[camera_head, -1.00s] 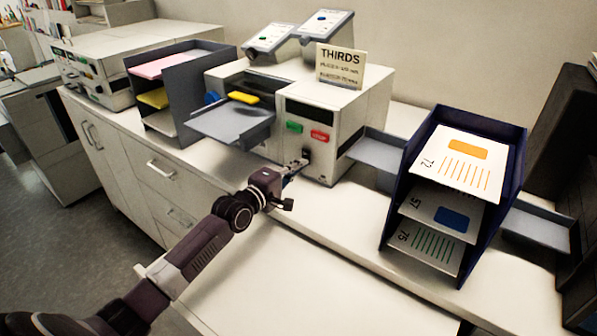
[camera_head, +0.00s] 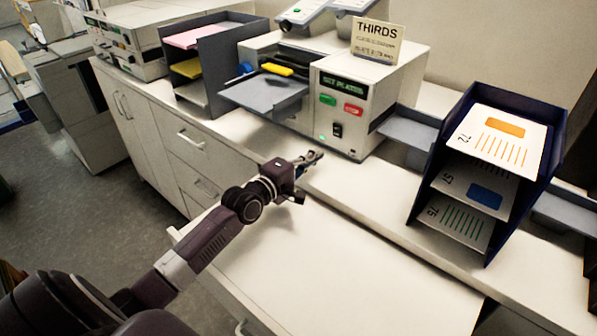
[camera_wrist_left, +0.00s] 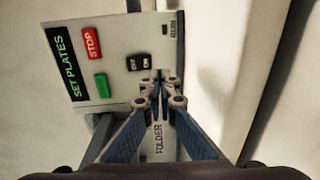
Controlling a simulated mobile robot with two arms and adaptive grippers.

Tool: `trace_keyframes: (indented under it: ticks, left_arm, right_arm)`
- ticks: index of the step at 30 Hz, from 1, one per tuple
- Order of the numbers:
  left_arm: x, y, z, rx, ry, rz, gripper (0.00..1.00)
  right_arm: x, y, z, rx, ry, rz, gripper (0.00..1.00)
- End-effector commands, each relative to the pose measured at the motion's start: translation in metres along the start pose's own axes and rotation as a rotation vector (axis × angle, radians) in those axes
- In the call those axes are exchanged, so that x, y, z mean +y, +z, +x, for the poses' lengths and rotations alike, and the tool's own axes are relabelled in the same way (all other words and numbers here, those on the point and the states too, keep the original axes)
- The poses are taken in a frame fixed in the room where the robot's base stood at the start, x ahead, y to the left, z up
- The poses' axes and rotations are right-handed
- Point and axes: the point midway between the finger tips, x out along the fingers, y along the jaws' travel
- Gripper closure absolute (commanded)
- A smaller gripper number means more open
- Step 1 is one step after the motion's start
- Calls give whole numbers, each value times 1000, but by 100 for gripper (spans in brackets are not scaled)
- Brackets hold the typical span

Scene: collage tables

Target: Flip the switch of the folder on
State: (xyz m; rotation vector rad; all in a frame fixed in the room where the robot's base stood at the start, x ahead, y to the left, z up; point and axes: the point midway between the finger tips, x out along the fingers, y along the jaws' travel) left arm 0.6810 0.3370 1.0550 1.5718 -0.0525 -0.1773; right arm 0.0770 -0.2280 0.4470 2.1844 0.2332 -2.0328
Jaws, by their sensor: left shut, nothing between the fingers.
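The folder (camera_head: 345,100) is a white box on the counter, with a THIRDS sign on top. Its display (camera_head: 342,84) is lit green and reads SET PLATES in the left wrist view (camera_wrist_left: 61,66). The small black switch (camera_head: 337,130) sits low on the front panel; OFF and ON markings show at the switch (camera_wrist_left: 139,63) in the wrist view. A small green light (camera_head: 322,137) glows beside it. My left gripper (camera_head: 318,157) is shut and empty, apart from the panel, below and left of the switch. My right gripper is out of view.
A green button (camera_head: 328,100) and a red STOP button (camera_head: 353,109) sit above the switch. A grey feed tray (camera_head: 265,92) juts out at left. A dark paper rack (camera_head: 425,188) stands at right. The counter front is clear.

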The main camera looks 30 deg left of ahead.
Motion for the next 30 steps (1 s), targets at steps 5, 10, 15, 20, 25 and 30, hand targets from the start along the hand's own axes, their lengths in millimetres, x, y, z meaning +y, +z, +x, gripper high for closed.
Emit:
trace_keyframes:
  ticks: [5,10,15,20,25,30]
  left_arm:
    - [-10,0,-29,0,-3,1,100]
    - [-13,0,-49,0,-3,2,100]
    - [-14,0,-58,0,-2,2,100]
    - [-13,0,-60,0,-1,2,100]
    - [-13,0,-60,0,-1,2,100]
    - [-13,0,-60,0,-1,2,100]
  right_arm:
    - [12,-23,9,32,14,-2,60]
    - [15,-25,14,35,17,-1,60]
    - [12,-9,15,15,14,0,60]
    - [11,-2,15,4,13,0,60]
    - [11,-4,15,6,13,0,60]
    - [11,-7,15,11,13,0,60]
